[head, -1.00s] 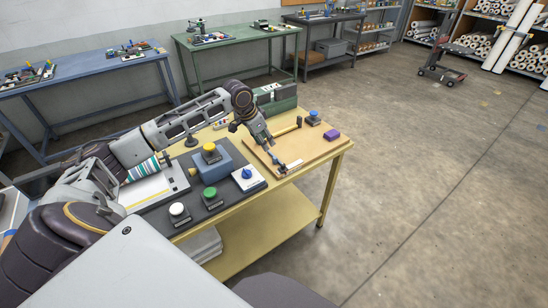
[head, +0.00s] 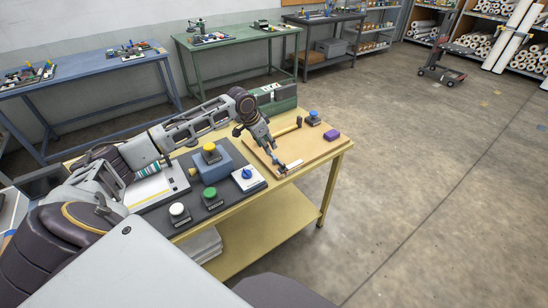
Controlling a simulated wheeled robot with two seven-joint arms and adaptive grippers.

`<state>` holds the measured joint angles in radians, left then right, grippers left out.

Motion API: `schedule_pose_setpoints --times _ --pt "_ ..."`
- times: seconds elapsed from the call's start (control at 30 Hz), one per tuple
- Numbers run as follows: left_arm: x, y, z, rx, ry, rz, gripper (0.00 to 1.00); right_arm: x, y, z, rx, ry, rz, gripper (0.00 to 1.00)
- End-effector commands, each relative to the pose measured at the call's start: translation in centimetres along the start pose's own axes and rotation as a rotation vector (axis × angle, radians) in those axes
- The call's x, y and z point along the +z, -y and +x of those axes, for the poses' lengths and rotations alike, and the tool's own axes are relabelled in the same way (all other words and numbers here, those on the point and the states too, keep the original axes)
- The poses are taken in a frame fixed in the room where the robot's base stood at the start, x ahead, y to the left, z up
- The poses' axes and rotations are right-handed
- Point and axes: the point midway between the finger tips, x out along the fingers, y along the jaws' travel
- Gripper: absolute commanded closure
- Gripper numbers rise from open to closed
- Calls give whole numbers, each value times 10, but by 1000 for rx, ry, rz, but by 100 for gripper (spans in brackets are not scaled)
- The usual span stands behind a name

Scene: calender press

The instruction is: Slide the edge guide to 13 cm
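A tan board (head: 314,150) lies on the right end of the yellow workbench. A small blue and grey piece (head: 283,169), which looks like the edge guide, sits at the board's front left edge. A scale and its numbers are too small to read. My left gripper (head: 273,153) points down over the board, at the upper end of this piece. Its fingers are very small in the picture and partly merge with the piece, so I cannot tell whether they touch it or are shut on it. My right gripper is not in view.
A dark rod (head: 285,130) with an upright end, a blue knob (head: 313,114) and a purple block (head: 332,135) are on the board's far side. Left of it stand a blue-grey box (head: 210,170) with a yellow button, a green button (head: 210,193) and a blue dial (head: 247,174).

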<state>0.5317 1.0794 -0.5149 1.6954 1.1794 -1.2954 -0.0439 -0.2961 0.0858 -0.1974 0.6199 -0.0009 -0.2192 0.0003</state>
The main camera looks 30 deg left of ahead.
Motion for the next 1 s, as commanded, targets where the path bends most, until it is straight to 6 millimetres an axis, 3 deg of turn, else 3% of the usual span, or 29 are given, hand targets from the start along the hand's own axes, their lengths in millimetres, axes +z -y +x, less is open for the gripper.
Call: schedule_pose_setpoints --times 0.6,1.0 --pt "0 -1 81 1 1 0 61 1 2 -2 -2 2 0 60" --pt "0 0 100 -2 1 1 61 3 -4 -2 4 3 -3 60"
